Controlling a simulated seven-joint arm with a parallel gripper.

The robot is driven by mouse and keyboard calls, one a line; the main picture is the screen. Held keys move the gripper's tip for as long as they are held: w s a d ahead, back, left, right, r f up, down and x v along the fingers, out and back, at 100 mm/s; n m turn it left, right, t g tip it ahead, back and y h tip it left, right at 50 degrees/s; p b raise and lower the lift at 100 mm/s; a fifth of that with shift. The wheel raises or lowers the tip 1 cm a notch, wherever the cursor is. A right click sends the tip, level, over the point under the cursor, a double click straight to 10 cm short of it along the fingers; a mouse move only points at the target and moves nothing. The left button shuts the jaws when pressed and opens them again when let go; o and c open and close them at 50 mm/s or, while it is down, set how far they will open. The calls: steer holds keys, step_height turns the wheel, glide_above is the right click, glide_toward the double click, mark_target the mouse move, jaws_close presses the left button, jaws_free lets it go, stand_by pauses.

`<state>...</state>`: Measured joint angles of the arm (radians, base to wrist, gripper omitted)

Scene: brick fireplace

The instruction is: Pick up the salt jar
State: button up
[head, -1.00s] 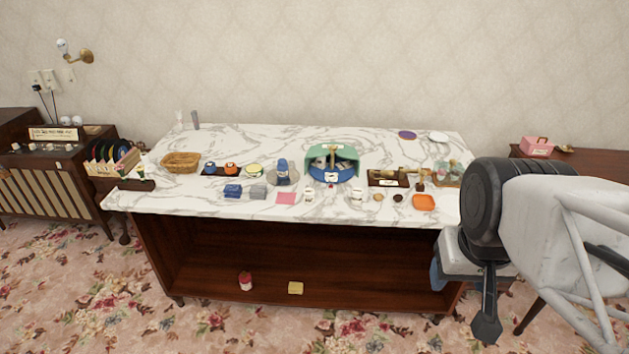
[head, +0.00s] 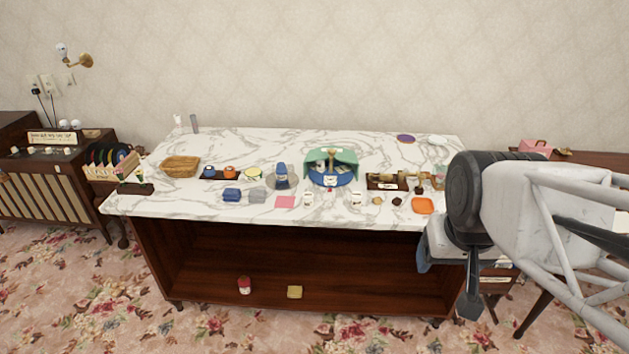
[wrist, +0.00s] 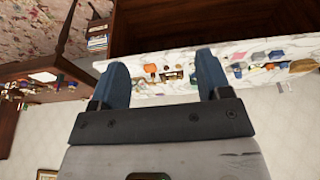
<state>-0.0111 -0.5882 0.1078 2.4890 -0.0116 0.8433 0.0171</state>
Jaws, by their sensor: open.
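Two small white jars with labels stand near the front of the marble tabletop: the left jar (head: 308,199) and the right jar (head: 356,199). The labels are too small to read, so I cannot tell which is the salt jar. My gripper (head: 446,284) is at the right front of the table, below the tabletop level, apart from both jars. In the wrist view my gripper (wrist: 162,62) has its two blue fingers spread wide with nothing held between them. The tabletop shows beyond the fingers, with its small items partly hidden.
The marble table (head: 250,147) has an open lower shelf with a red jar (head: 244,285) and a yellow block (head: 295,292). Around the white jars are a pink square (head: 285,202), a green and blue container (head: 331,178) and an orange dish (head: 422,205). The back middle is clear.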

steer(key=w+a+f+n+t, duration=0.1)
steer(key=w+a+f, duration=0.1)
steer(key=w, duration=0.7)
steer(key=w+a+f+t, duration=0.2)
steer(key=w, duration=0.6)
steer(key=n+t+y, duration=0.2)
steer(key=t+y, duration=0.1)
steer(key=t, duration=0.1)
glide_toward(309, 201)
steer(key=s+d+r, duration=0.3)
steer(key=d+r, duration=0.4)
steer(key=w+a+f+t, duration=0.1)
steer(key=a+f, duration=0.1)
steer(key=f, duration=0.1)
steer(key=w+a+f, duration=0.2)
steer(key=a+f, duration=0.1)
steer(key=f, duration=0.1)
steer(key=w+a+f+t+y, duration=0.1)
steer(key=w+a+f, duration=0.1)
steer(key=f, duration=0.1)
steer(key=shift+w+a+f+n+t, duration=0.15)
steer(key=shift+w+f+n+t, duration=0.05)
steer(key=shift+f+n+t, duration=0.1)
steer(key=shift+w, duration=0.1)
steer(key=shift+x, duration=1.2)
steer(key=shift+w+a, duration=0.1)
steer(key=shift+x, duration=2.45)
